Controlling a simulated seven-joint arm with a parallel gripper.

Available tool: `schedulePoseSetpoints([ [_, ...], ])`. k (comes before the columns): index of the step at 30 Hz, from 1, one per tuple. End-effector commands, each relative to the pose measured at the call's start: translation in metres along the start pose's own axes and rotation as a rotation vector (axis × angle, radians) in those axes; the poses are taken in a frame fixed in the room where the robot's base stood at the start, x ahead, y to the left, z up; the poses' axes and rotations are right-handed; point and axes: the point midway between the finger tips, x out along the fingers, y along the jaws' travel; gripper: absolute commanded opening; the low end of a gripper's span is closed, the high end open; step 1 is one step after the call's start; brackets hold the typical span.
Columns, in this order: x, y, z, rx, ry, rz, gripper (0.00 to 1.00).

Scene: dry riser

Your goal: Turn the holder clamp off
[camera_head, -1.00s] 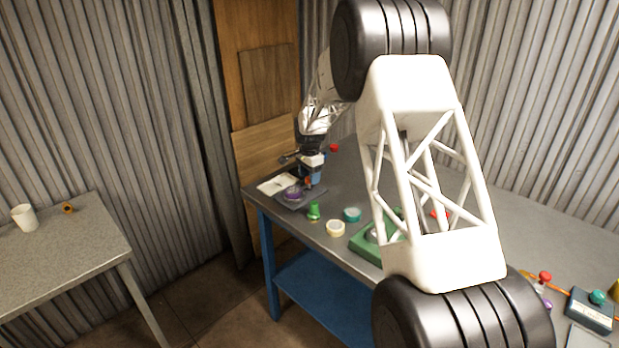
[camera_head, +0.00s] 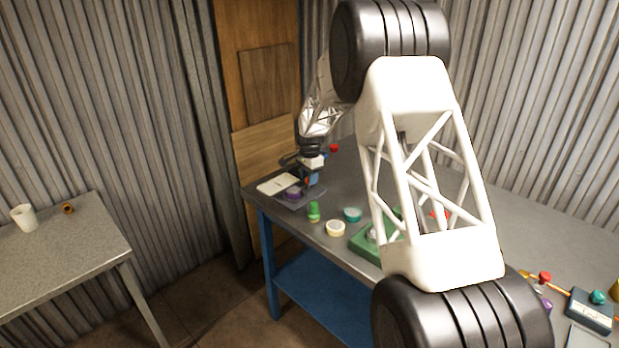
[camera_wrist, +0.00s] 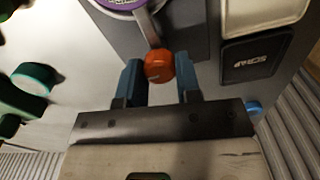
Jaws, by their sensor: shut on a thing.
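The holder clamp has an orange knob (camera_wrist: 159,66) on the end of a grey lever (camera_wrist: 148,27). The lever runs up to a round holder with a purple rim (camera_wrist: 122,3), cut off by the top edge of the wrist view. My gripper (camera_wrist: 160,72) has its two blue fingers on either side of the knob and is shut on it. In the head view, my gripper (camera_head: 313,178) is low over the far left end of the workbench, beside the purple-topped holder (camera_head: 293,194). The knob is mostly hidden there by the fingers.
Next to the holder lie a pale tray (camera_head: 278,184) and a dark plate with a partly readable label (camera_wrist: 250,62). A green bottle (camera_head: 314,211), cream jar (camera_head: 335,228) and teal jar (camera_head: 352,214) stand nearby. The grey bench (camera_head: 540,215) continues right.

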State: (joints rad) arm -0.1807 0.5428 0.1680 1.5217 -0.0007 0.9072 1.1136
Motion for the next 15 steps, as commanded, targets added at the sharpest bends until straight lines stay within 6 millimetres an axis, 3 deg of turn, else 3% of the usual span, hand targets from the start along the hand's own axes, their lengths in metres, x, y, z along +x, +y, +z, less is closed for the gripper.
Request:
schedulePoseSetpoints([
  [15,0.0003,-0.0001,0.0006,-0.241,-0.002,0.002,0.08],
])
